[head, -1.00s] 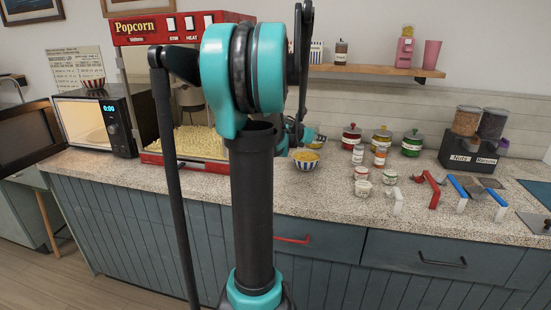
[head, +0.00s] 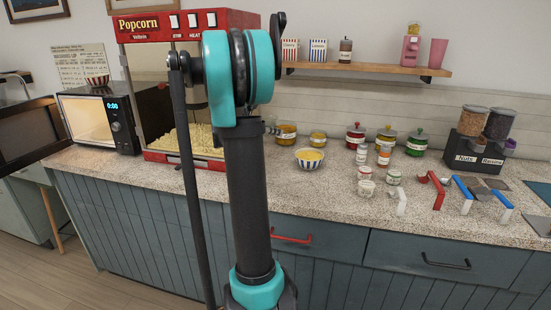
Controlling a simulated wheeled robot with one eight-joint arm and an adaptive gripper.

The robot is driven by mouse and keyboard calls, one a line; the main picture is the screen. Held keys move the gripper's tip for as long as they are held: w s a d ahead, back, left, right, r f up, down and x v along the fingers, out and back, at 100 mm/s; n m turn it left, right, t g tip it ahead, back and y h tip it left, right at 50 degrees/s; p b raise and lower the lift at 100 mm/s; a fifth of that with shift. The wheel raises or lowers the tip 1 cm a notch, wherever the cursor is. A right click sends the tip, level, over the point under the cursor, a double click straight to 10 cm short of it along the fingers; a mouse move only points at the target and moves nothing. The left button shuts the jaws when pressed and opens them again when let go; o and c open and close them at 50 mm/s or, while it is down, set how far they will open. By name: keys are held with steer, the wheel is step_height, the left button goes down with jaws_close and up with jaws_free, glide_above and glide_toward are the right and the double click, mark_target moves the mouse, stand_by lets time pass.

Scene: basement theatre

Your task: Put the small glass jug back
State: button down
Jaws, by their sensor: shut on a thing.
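I cannot make out the small glass jug in the head view. My gripper (head: 272,130) is almost wholly hidden behind my own arm. Only a small dark part of it shows at the arm's right edge, in front of the back of the counter. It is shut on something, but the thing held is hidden. A yellow-filled jar (head: 287,132) shows just right of this part, and a smaller yellow jar (head: 318,140) stands further right.
A speckled counter (head: 300,195) runs across the view. A popcorn machine (head: 185,85) and microwave (head: 98,120) stand left. A wooden shelf (head: 375,69) hangs above.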

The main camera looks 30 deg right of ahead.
step_height(320, 180, down, 8)
steer(key=shift+r, duration=0.2)
step_height(320, 180, down, 3)
steer(key=shift+f, duration=0.45)
steer(key=c, duration=1.7)
jaws_free()
steer(key=shift+f, duration=0.1)
steer(key=shift+a+r, duration=0.2)
steer(key=v, duration=1.1)
steer(key=shift+a+r, duration=0.1)
steer(key=shift+a, duration=0.2)
